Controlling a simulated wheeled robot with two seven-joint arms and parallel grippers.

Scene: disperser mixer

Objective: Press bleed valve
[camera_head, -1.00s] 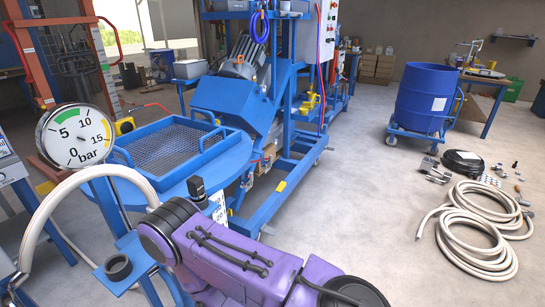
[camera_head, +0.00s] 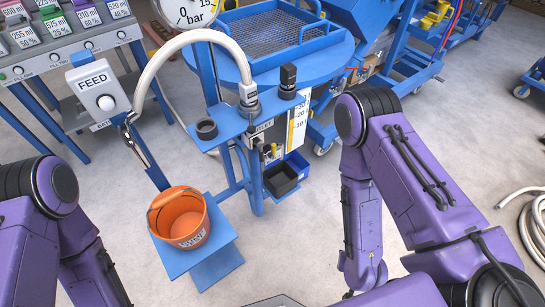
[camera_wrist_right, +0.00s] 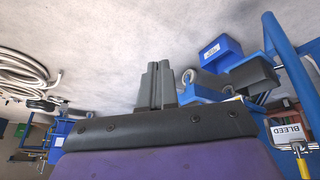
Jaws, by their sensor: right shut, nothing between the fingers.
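In the head view, a small white label (camera_head: 262,126) sits on the front of the blue stand, with small dark fittings below it; its lettering is too small to read well. In the right wrist view, a white BLEED plate (camera_wrist_right: 288,132) shows at the lower right, beside a fitting with a yellow part (camera_wrist_right: 302,166). My right gripper (camera_wrist_right: 156,84) is shut and empty, apart from the plate and to its left in that view. In the head view my right forearm hangs down right of the stand and its fingers are hidden. My left gripper is out of view.
An orange bucket (camera_head: 179,218) stands on a low blue shelf. A FEED box (camera_head: 101,92) and curved white hose are at the left. A black bin (camera_head: 280,178) and blue bin (camera_head: 297,163) sit under the stand. Clear floor lies between the stand and my right arm.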

